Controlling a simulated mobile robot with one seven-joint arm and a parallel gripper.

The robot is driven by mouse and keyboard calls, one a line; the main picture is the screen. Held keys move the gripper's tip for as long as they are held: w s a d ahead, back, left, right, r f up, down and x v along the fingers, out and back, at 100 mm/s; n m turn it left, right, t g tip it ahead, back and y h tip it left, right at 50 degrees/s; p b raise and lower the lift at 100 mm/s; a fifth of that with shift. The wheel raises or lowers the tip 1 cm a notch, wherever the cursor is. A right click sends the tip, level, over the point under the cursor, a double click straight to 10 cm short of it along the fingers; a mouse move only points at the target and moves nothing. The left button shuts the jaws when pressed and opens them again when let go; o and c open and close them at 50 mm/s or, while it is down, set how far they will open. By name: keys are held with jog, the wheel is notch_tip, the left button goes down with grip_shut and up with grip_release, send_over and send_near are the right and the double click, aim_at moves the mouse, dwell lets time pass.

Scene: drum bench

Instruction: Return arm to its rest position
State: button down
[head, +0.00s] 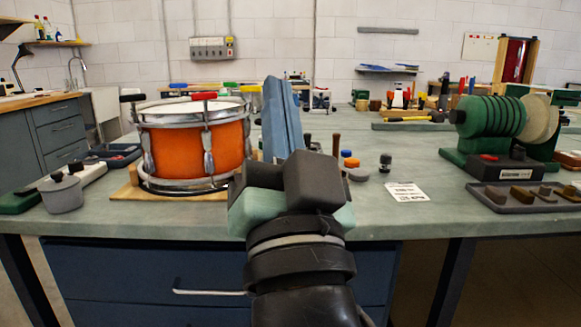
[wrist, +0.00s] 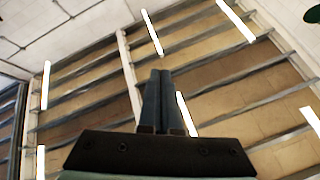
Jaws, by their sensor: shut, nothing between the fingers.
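My gripper (head: 284,85) stands upright in the middle of the head view, in front of the bench (head: 370,215). Its two blue-grey fingers point upward and lie together with nothing between them. In the wrist view the fingers (wrist: 161,75) also lie side by side, pointing at the ceiling. My wrist and forearm rise from the bottom edge of the head view and hide part of the bench top and its front.
A green machine with discs (head: 490,117) stands at the right, with a dark tray of small parts (head: 530,196) before it. A white label (head: 406,196) and small knobs (head: 351,162) lie right of my gripper. A grey cup (head: 62,194) is at the left. The wrist view shows ceiling beams and lights.

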jog(key=s+r+n+t+h, duration=0.3)
jog(key=s+r+h, duration=0.1)
jog(key=s+r, duration=0.4)
notch_tip(320, 180, up, 37)
jog(key=p, duration=3.8)
jog(key=shift+d+f+g, duration=0.15)
jog(key=shift+d+g, duration=0.15)
jog(key=shift+d, duration=0.15)
